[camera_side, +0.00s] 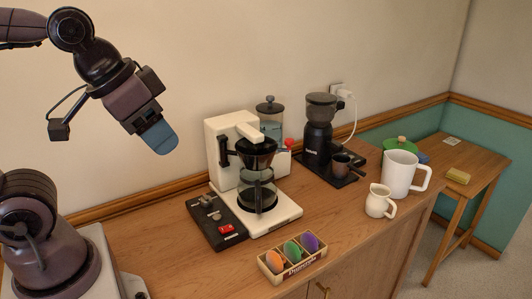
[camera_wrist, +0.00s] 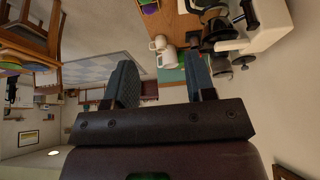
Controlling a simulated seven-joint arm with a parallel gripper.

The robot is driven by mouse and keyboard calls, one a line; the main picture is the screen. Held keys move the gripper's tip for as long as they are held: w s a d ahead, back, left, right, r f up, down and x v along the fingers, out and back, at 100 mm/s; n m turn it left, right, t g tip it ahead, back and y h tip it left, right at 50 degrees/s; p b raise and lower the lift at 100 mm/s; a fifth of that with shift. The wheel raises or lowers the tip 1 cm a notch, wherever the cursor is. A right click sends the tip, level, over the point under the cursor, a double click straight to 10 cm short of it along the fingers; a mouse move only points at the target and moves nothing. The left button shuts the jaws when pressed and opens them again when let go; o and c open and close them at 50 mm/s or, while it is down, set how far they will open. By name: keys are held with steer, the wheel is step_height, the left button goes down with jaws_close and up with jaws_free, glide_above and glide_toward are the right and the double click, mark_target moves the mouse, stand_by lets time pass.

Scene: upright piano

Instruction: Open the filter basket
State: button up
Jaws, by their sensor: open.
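The coffee maker (camera_side: 222,135) is white and stands on the wooden counter. Its black filter basket (camera_side: 256,152) sits above the glass carafe (camera_side: 258,192), with a dark handle (camera_side: 225,152) on its left side. Whether the basket is fully closed is hard to tell. My gripper (camera_side: 160,138) is up in the air, left of the coffee maker and apart from it. In the wrist view, the two blue fingers of my gripper (camera_wrist: 163,85) are spread with nothing between them. Part of the coffee maker (camera_wrist: 262,25) shows at the upper right there.
A black panel with a red switch (camera_side: 227,229) lies left of the carafe. A wooden box (camera_side: 292,272) with colored pods is in front. A grinder (camera_side: 318,135), white pitcher (camera_side: 400,172) and small creamer (camera_side: 377,203) stand to the right. Air around my gripper is clear.

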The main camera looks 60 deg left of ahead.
steer(key=w+a+f+n+g, duration=0.1)
steer(key=w+a+g, duration=0.1)
steer(key=w, duration=0.7)
steer(key=n+y, duration=0.2)
steer(key=n, duration=0.1)
glide_toward(289, 140)
steer(key=shift+n+t, duration=0.3)
steer(key=shift+t, duration=0.1)
steer(key=x, duration=0.8)
steer(key=shift+s+a+f, duration=0.15)
steer(key=shift+a+f, duration=0.05)
steer(key=shift+f, duration=0.3)
jaws_close()
